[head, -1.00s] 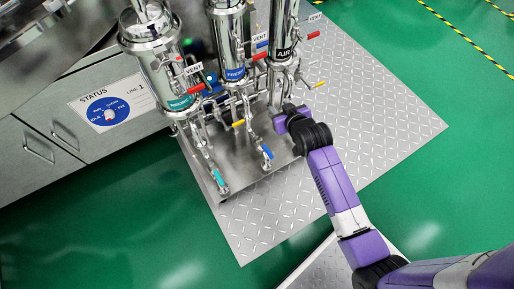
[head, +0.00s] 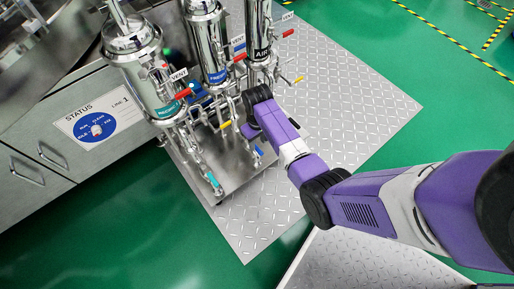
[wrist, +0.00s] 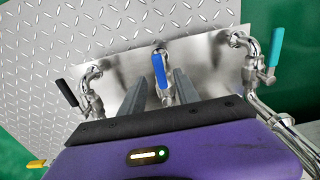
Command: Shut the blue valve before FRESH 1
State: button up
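The blue valve handle (wrist: 160,70) is upright in the middle of the wrist view, on a steel pipe fitting at the front of the skid. In the head view the blue handle (head: 259,151) shows just left of my arm. My gripper (wrist: 161,88) is open, with one grey finger on each side of the blue handle's lower end. I see no clear contact with it. In the head view my arm's end covers the gripper's fingers. The middle steel housing (head: 208,40) bears a blue label (head: 217,77) whose full text is too small to read.
A teal handle (wrist: 276,47) stands to the right and a black handle (wrist: 66,93) to the left in the wrist view. A yellow handle (head: 225,125) and red vent handles (head: 183,94) are nearby. Diamond plate (head: 340,110) lies open at the right.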

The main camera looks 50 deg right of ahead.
aim_at(258, 149)
jog(key=shift+f+b, duration=0.7)
jog(key=shift+f, duration=1.25)
grip_shut()
